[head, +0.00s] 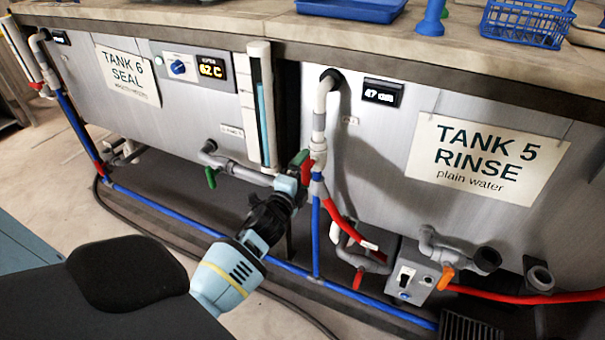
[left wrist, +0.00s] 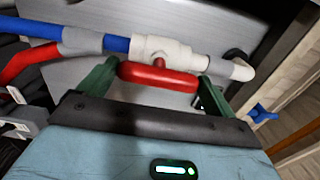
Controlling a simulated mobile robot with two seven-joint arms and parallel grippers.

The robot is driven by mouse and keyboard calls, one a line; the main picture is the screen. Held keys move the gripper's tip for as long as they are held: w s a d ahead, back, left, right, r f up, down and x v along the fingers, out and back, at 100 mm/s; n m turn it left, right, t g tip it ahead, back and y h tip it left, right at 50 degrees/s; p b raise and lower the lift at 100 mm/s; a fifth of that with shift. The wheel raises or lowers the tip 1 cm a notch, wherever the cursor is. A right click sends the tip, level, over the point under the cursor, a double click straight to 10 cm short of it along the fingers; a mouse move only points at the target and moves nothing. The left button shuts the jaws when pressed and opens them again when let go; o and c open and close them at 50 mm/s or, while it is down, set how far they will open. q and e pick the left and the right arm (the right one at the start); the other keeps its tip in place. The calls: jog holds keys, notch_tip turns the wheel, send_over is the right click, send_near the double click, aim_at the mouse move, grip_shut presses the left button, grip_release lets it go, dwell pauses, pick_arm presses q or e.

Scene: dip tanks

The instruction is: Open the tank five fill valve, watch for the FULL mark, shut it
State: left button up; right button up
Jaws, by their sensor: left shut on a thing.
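The tank five fill valve is a white fitting (head: 318,150) on the vertical pipe at the left of the TANK 5 RINSE sign (head: 487,157). Its red handle (head: 307,172) also shows in the left wrist view (left wrist: 158,77), lying roughly along the pipe. My left gripper (head: 301,168) is shut on the handle, with a green finger at each end of it in the left wrist view (left wrist: 150,80). A dark display (head: 381,93) beside the pipe seems to read 47 with a small unit. I cannot make out a FULL mark. My right gripper is out of view.
TANK 6 SEAL (head: 128,75) stands at the left with a 62 C panel. A sight tube with blue liquid (head: 262,110) stands between the tanks. A green-handled valve (head: 211,177), red hoses and a switch box (head: 413,275) sit low down.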

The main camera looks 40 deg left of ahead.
pick_arm(q)
jog(key=o, duration=0.7)
jog(key=v, duration=0.8)
jog(key=shift+w, duration=0.1)
